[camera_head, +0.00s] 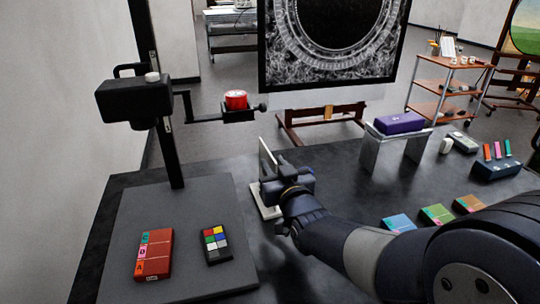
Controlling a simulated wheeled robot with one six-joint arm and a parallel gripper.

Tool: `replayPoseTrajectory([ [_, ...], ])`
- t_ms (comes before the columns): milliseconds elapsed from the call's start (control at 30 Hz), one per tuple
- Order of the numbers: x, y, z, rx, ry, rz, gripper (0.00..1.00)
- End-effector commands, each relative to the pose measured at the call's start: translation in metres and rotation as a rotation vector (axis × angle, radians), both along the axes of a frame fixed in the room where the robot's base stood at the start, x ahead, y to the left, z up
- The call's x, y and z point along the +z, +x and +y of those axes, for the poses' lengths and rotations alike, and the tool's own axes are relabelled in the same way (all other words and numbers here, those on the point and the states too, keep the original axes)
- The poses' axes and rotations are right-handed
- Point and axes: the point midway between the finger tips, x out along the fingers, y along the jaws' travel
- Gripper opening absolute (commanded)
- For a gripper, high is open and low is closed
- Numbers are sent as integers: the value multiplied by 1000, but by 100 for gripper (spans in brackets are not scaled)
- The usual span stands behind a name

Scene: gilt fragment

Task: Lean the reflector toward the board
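The reflector (266,155) is a thin pale panel that stands nearly upright on a small pale base (265,207), on the dark table just right of the grey board (130,210). My gripper (266,186) is at the panel from its right side, low down near the base. My gripper's own body hides the panel's lower part and its fingertips, so I cannot tell whether it grips the panel or only touches it. On the board lie a red-orange fragment (155,254) with lettered strips and a small colour checker (215,245).
A black column (170,150) with a camera (135,102) and a side arm with a red-topped lamp (236,100) rises at the board's back. A purple box (399,123) on a pale stand, coloured cards (437,214) and a marker holder (497,168) are right.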

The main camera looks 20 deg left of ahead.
Motion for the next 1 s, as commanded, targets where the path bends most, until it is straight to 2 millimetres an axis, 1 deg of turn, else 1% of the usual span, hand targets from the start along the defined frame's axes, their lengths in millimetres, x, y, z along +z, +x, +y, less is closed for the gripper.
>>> replayPoseTrajectory([
  [33, 0, 7, 5, 0, -1, 1, 27],
  [100, 0, 14, 10, 0, -1, 1, 27],
  [233, 0, 24, 17, 0, 0, 0, 27],
  [400, 0, 29, 21, 0, 0, 0, 27],
  [667, 0, 30, 21, 0, 0, 0, 26],
  [900, 0, 29, 21, 0, 0, 0, 7],
  [1000, 0, 29, 21, 0, 0, 0, 0],
])
